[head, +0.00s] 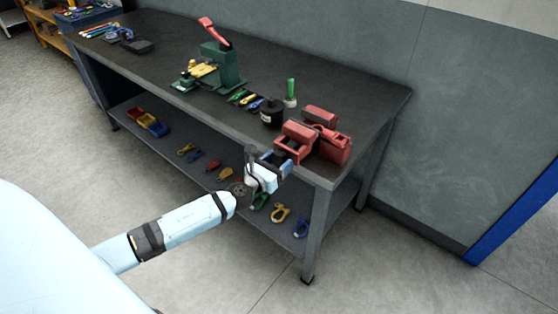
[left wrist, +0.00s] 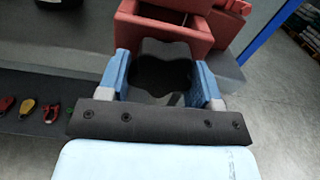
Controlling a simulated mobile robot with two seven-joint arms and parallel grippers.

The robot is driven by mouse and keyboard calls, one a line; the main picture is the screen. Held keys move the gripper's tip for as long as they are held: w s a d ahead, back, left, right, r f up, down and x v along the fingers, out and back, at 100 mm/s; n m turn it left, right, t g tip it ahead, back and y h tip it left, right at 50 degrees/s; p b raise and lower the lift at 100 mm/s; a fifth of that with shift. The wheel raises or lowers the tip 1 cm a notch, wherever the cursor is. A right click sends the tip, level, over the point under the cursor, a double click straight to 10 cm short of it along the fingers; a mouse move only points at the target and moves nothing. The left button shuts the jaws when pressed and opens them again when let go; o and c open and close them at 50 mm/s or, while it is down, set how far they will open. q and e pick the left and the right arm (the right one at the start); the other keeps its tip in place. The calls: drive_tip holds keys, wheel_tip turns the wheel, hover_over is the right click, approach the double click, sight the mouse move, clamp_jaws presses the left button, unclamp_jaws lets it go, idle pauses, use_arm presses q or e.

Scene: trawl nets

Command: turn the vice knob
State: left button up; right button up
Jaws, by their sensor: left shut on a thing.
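The red vice (head: 330,145) sits at the near right end of the dark workbench. It also shows at the top of the left wrist view (left wrist: 155,32). Its black lobed knob (left wrist: 162,75) faces my left gripper at the front of the vice. My left gripper (head: 277,163) reaches in at the bench's front edge. In the left wrist view its two blue fingers (left wrist: 162,84) stand on either side of the knob and are shut on it. In the head view the gripper mostly hides the knob. My right gripper is not in view.
A black round container (head: 271,114) and a green-topped tube (head: 291,92) stand left of the vice. A green press (head: 222,65) stands farther along the workbench (head: 340,88). The lower shelf (head: 167,158) holds small tools and bins. Open floor lies in front.

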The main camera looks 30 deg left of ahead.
use_arm(q)
drive_tip(key=m+p, duration=0.2)
drive_tip(key=m, duration=0.3)
drive_tip(key=shift+s+m, duration=0.1)
drive_tip(key=shift+m, duration=0.3)
drive_tip(key=m+p, duration=0.3)
drive_tip(key=m, duration=0.1)
drive_tip(key=shift+a, duration=0.15)
drive_tip(key=m+p, duration=0.2)
drive_tip(key=m, duration=0.2)
drive_tip(key=shift+r, duration=0.15)
drive_tip(key=m+p, duration=0.2)
drive_tip(key=shift+m, duration=0.4)
drive_tip(key=m+p, duration=0.1)
drive_tip(key=m, duration=0.1)
drive_tip(key=shift+m+p, duration=0.3)
drive_tip(key=m+p, duration=0.1)
drive_tip(key=m, duration=0.1)
drive_tip(key=shift+s+r+m+p, duration=0.1)
drive_tip(key=shift+m+p, duration=0.25)
drive_tip(key=shift+m, duration=0.05)
drive_tip(key=m+p, duration=0.1)
drive_tip(key=m, duration=0.1)
drive_tip(key=shift+m, duration=0.3)
drive_tip(key=shift+m+p, duration=0.65)
drive_tip(key=shift+m, duration=0.35)
